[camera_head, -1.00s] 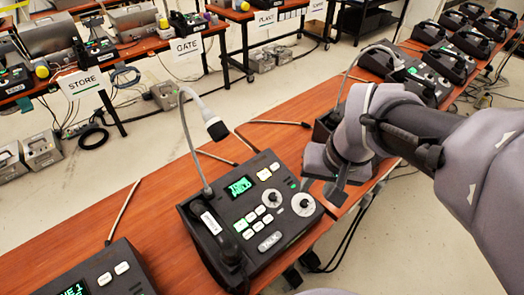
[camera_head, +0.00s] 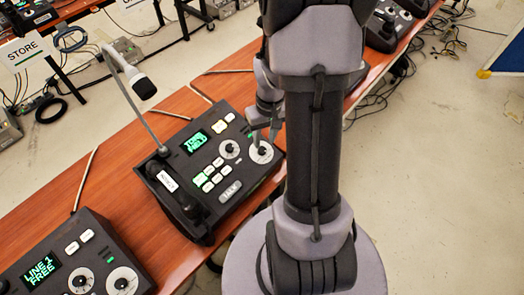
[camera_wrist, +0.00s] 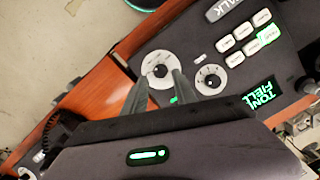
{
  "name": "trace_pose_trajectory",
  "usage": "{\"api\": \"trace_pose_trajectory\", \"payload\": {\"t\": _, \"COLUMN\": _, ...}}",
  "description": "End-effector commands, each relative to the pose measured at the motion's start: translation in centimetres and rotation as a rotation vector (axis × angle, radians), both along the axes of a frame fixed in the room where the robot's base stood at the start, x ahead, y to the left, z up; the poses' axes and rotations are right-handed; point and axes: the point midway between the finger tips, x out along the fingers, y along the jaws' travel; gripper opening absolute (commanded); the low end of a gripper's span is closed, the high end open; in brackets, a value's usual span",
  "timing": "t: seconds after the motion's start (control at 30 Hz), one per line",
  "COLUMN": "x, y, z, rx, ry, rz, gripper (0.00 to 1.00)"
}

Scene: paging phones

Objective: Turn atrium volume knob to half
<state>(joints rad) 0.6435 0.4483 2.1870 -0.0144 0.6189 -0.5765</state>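A dark desk phone (camera_head: 205,185) with two white-dialled knobs stands on the brown bench, below and ahead of my gripper. The outer knob (camera_head: 260,152) is at its right corner, and the inner knob (camera_head: 229,149) sits beside it. In the wrist view the outer knob (camera_wrist: 160,70) shows between the tips of my gripper (camera_wrist: 160,76), with the inner knob (camera_wrist: 211,78) to the right. My gripper (camera_head: 263,138) is open, one finger on each side of the outer knob. Contact cannot be told. No atrium label is readable.
The phone's lit screen (camera_head: 195,142), white buttons (camera_head: 209,175) and gooseneck microphone (camera_head: 143,87) are left of the knobs. Another phone (camera_head: 75,265), its screen reading LINE 1 FREE, is at the lower left. A STORE sign (camera_head: 25,52) stands at the back left.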

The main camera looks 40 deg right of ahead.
Motion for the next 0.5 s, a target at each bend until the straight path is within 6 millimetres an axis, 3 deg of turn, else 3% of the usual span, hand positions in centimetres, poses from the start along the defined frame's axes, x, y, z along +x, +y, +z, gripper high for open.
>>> {"api": "trace_pose_trajectory", "payload": {"t": 0.03, "x": 0.0, "y": 0.1, "z": -1.8, "rx": 0.002, "ry": 0.002, "rz": 0.000, "gripper": 0.34}}
{"api": "trace_pose_trajectory", "payload": {"t": 0.2, "x": 0.1, "y": 0.3, "z": -4.5, "rx": 0.000, "ry": 0.001, "rz": -0.001, "gripper": 0.34}}
{"api": "trace_pose_trajectory", "payload": {"t": 0.5, "x": 0.2, "y": 0.4, "z": -5.5, "rx": 0.000, "ry": -0.001, "rz": -0.001, "gripper": 0.34}}
